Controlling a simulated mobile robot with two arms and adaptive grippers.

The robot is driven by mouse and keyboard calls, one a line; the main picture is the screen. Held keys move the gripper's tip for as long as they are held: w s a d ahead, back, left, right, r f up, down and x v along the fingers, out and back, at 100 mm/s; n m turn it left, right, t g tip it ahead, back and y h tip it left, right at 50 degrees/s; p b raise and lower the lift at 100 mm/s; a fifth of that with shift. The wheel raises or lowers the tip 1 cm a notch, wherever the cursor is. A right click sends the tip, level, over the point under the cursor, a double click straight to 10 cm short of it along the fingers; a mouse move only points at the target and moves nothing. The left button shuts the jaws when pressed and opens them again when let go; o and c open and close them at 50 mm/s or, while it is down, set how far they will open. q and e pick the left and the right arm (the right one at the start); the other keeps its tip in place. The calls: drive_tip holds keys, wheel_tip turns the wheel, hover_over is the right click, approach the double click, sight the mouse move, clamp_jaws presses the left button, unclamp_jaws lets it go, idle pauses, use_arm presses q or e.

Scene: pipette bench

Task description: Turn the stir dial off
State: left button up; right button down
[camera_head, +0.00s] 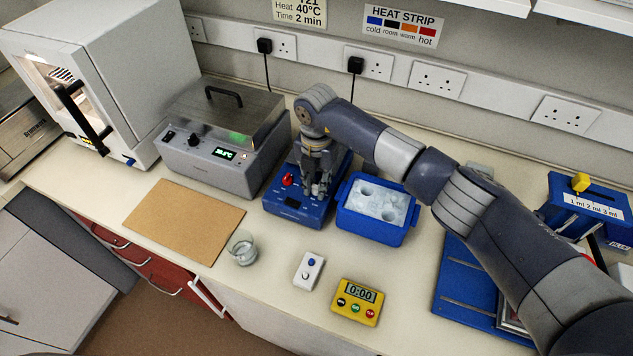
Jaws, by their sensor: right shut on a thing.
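The blue stirrer (287,207) stands on the bench between the grey bath and the ice box. A red dial (288,180) sits on the left of its front panel, beside my gripper and apart from it. My right gripper (317,190) points down over the right part of that panel, its fingers shut on a small dial there. The fingers hide most of this dial, so its setting cannot be read. The stirrer's top plate is mostly hidden by my right arm. My left gripper is not in view.
A blue box of ice (377,229) stands close right of the stirrer, a grey heated bath (208,168) close left.

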sight(316, 186)
drive_tip(key=shift+f+n+b, duration=0.15)
drive_tip(key=shift+n+b, duration=0.35)
drive_tip(key=shift+b, duration=0.35)
drive_tip(key=n+b, duration=1.2)
drive_tip(key=b, duration=0.2)
drive_tip(key=shift+n+b, duration=1.55)
drive_tip(key=shift+n, duration=0.85)
drive_tip(key=shift+r, duration=0.2)
drive_tip(key=c, duration=1.4)
unclamp_jaws()
wheel_tip(316, 186, up, 12)
